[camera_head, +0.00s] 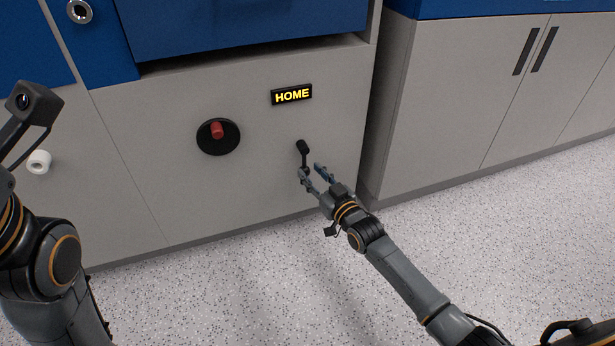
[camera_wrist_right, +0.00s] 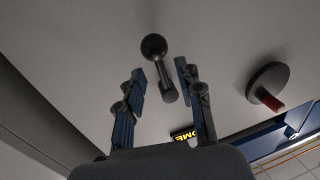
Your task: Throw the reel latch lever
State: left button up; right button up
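The reel latch lever (camera_head: 303,153) is a short black lever on the grey panel, below and left of the panel's right edge. In the right wrist view the lever (camera_wrist_right: 161,72) shows a round ball at one end and a cylindrical end at the other. My right gripper (camera_head: 313,171) is open beside the lever's lower end in the head view. In the right wrist view its fingers (camera_wrist_right: 162,77) stand apart on either side of the lever, with gaps showing; I see no grip on it. My left gripper is out of view; only part of that arm shows.
A lit HOME sign (camera_head: 291,95) sits above the lever. A red knob on a black disc (camera_head: 218,136) is to its left. A white round fitting (camera_head: 39,162) is farther left. Grey cabinets (camera_head: 480,90) stand at right. The speckled floor (camera_head: 240,300) is clear.

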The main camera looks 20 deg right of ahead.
jog(key=shift+b+x, duration=0.5)
jog(key=shift+x, duration=0.95)
jog(key=shift+c, duration=0.2)
grip_shut()
